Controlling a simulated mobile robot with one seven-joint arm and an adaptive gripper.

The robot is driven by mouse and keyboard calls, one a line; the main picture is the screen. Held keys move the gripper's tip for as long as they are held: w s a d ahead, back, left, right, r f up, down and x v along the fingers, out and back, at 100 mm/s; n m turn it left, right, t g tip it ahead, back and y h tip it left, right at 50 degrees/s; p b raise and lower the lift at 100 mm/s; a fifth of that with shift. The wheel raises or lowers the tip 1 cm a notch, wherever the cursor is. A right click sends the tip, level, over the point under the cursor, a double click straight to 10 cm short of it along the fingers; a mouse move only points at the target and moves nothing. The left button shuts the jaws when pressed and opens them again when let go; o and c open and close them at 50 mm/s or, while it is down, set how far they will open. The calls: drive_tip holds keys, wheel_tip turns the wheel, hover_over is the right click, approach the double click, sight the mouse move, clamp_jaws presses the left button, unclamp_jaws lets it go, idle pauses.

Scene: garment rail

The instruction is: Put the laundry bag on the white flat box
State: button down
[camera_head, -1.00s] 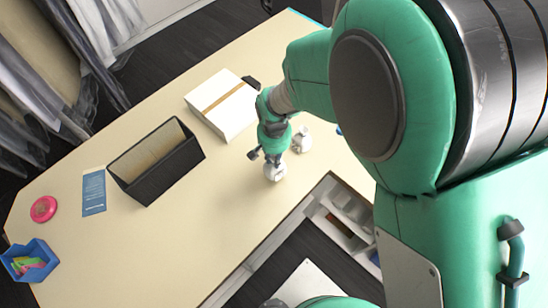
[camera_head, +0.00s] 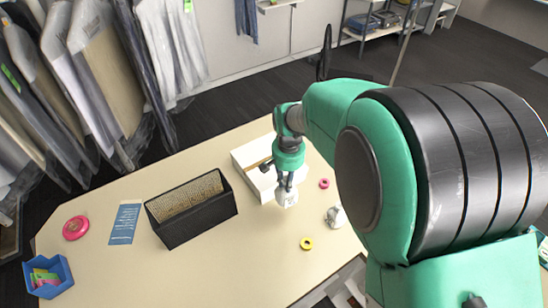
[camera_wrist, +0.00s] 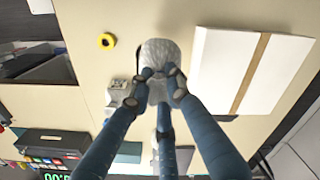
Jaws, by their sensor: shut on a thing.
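The laundry bag (camera_head: 287,198), small and whitish, hangs from my gripper (camera_head: 285,182), which is shut on its top. In the wrist view the bag (camera_wrist: 160,48) sits between the fingertips (camera_wrist: 160,82). The white flat box (camera_head: 246,158), with a brown band across it, lies on the table just behind and left of the bag. In the wrist view the box (camera_wrist: 215,70) is to the right of the bag, with a narrow gap in that picture. My arm hides part of the box in the head view. The bag's exact height cannot be told.
A black open bin (camera_head: 205,222) stands left of the box. Another whitish object (camera_head: 337,216), a yellow ring (camera_head: 306,243) and a pink ring (camera_head: 324,183) lie to the right. A blue tray (camera_head: 50,290) is far left. Hanging garments (camera_head: 95,60) line the back.

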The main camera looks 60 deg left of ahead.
drive_tip(key=a+r, duration=0.1)
drive_tip(key=a, duration=0.1)
drive_tip(key=shift+a+r, duration=0.35)
drive_tip(key=shift+r, duration=0.05)
drive_tip(key=w+a+p, duration=0.1)
drive_tip(key=w+a, duration=0.2)
drive_tip(key=a, duration=0.4)
drive_tip(key=w+a+f+p, duration=0.1)
drive_tip(key=w+a, duration=0.3)
drive_tip(key=a, duration=0.3)
drive_tip(key=shift+a+f+p, duration=0.2)
drive_tip(key=shift+p, duration=0.2)
drive_tip(key=shift+f, duration=0.15)
drive_tip(key=shift+f+p, duration=0.5)
drive_tip(key=shift+f, duration=1.15)
drive_tip(key=shift+f, duration=0.1)
